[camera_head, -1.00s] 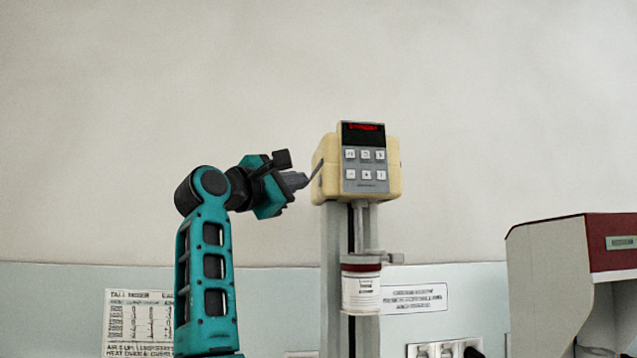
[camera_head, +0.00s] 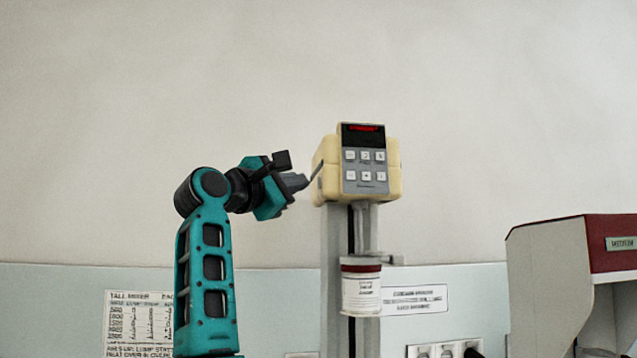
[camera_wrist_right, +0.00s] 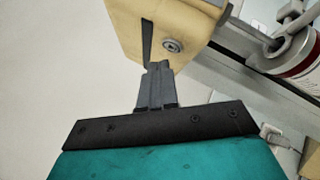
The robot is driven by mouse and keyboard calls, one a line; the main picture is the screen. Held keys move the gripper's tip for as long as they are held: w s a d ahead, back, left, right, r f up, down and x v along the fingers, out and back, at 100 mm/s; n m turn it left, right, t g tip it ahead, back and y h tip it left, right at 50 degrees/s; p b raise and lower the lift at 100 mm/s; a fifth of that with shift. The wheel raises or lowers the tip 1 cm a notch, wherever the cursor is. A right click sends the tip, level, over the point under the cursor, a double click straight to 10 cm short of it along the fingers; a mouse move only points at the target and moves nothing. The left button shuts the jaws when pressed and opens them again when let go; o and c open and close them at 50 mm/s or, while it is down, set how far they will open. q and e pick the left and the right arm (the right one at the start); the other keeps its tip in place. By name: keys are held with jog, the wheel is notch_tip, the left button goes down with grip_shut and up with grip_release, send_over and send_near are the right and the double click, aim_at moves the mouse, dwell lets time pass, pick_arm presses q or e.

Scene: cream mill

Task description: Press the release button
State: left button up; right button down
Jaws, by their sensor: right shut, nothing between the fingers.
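A cream mixer head (camera_head: 328,168) sits on top of a grey column, with a grey panel of several buttons (camera_head: 365,166) and a red-lit display (camera_head: 363,134) on its front. In the right wrist view, the cream side of the head (camera_wrist_right: 135,25) shows a dark slot and a round metal button or screw (camera_wrist_right: 172,46); I cannot tell which is the release button. My right gripper (camera_head: 304,181) is shut and empty at the left side of the head. In the wrist view its fingertips (camera_wrist_right: 158,66) are just below the round fitting, close to the slot; contact cannot be told. My left gripper is not in view.
A white jar with a red-brown band (camera_head: 361,290) hangs on the column (camera_head: 335,270) below the head. A grey and dark-red machine (camera_head: 560,260) stands at the right. A printed chart (camera_head: 138,322) and a label (camera_head: 415,300) are on the wall.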

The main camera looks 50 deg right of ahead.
dwell(0.8)
jog(key=shift+s+d, duration=0.3)
jog(key=shift+d, duration=0.05)
jog(key=shift+s+d, duration=0.2)
jog(key=shift+d, duration=0.05)
dwell(0.8)
jog(key=shift+w+a, duration=0.1)
jog(key=shift+w+a+p, duration=0.35)
jog(key=shift+a, duration=0.1)
